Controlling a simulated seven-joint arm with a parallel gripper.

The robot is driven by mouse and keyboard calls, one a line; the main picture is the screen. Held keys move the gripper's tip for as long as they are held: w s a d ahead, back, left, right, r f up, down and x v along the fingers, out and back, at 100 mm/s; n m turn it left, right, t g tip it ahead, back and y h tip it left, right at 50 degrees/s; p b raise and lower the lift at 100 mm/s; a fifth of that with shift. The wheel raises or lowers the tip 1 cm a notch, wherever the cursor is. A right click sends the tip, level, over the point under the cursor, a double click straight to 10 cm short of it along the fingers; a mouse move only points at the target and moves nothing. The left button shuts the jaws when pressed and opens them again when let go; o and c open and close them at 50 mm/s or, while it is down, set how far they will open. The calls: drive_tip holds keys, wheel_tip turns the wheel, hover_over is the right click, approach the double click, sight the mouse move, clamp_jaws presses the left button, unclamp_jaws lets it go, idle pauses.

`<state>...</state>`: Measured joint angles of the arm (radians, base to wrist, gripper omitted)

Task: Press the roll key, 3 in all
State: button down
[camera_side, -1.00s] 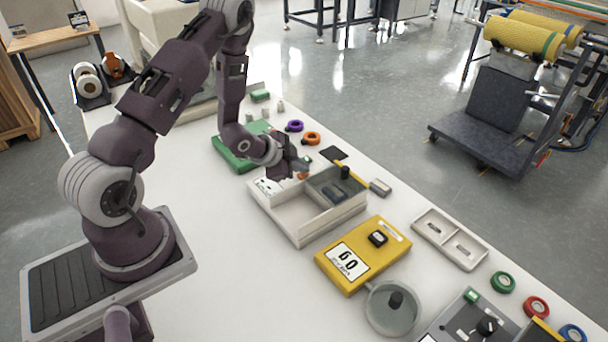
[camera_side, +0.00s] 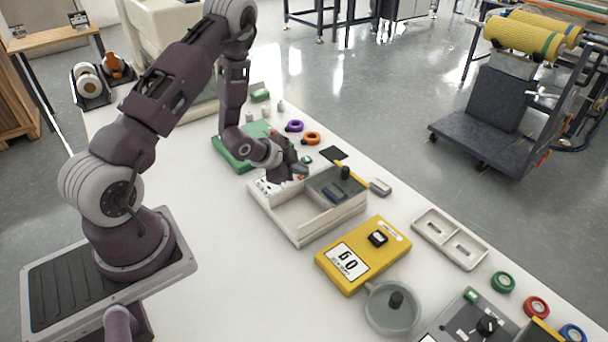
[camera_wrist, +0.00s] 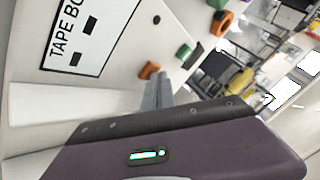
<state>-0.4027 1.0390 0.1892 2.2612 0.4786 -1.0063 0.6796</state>
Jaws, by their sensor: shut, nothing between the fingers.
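The tape box (camera_side: 290,222) is a pale tray with a printed panel at its far left end. In the wrist view the panel reads "TAPE BO" (camera_wrist: 70,42). A small orange key (camera_wrist: 149,70) stands at the panel's edge, close beside my fingertips; a green piece (camera_wrist: 184,52) is just beyond it. No label tells me which is the roll key. My gripper (camera_side: 301,172) is shut and empty, low over the box's far end; its fingers also show in the wrist view (camera_wrist: 161,88). I cannot tell if they touch the orange key, which my gripper hides in the side view.
A dark lid part with a black knob (camera_side: 345,172) covers the box's right end. A yellow box reading "60" (camera_side: 362,254) stands nearer the camera. A purple ring (camera_side: 294,126) and an orange ring (camera_side: 312,138) lie behind. The bench's left front is clear.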

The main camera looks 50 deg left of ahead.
drive_tip(key=shift+r, duration=0.85)
drive_tip(key=shift+r, duration=2.55)
idle(0.5)
wheel_tip(320, 180, up, 4)
drive_tip(key=shift+f, duration=0.15)
drive_tip(key=shift+f, duration=0.1)
drive_tip(key=shift+f, duration=4.3)
